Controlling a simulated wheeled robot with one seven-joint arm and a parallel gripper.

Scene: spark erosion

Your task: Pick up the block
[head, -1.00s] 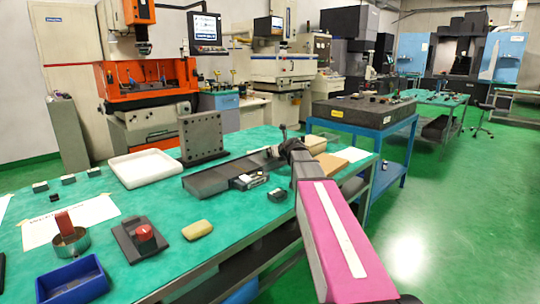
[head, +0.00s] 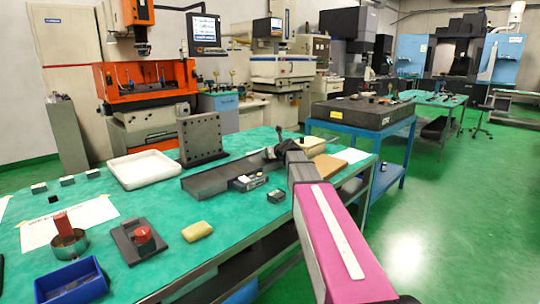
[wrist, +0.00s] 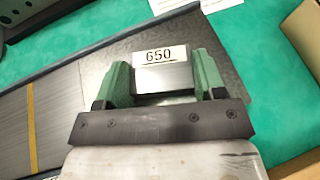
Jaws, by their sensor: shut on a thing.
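The block (wrist: 162,77) is a grey metal piece with a white label reading "650". In the wrist view it sits between the two green fingers of my gripper (wrist: 161,66), which are shut on it from both sides. Below it is a dark grey metal surface with a blue edge; I cannot tell whether the block still touches it. In the head view the end of my arm (head: 289,147) is over the far right part of the table, by the long dark grey tray (head: 210,184). The block is not clearly visible there.
On the green table (head: 178,262) stand a white tray (head: 145,182), an upright perforated plate (head: 203,137), a small dark box (head: 276,196), a yellowish block (head: 197,231) and a blue bin (head: 70,288). A cardboard-coloured box (wrist: 304,30) is close right in the wrist view.

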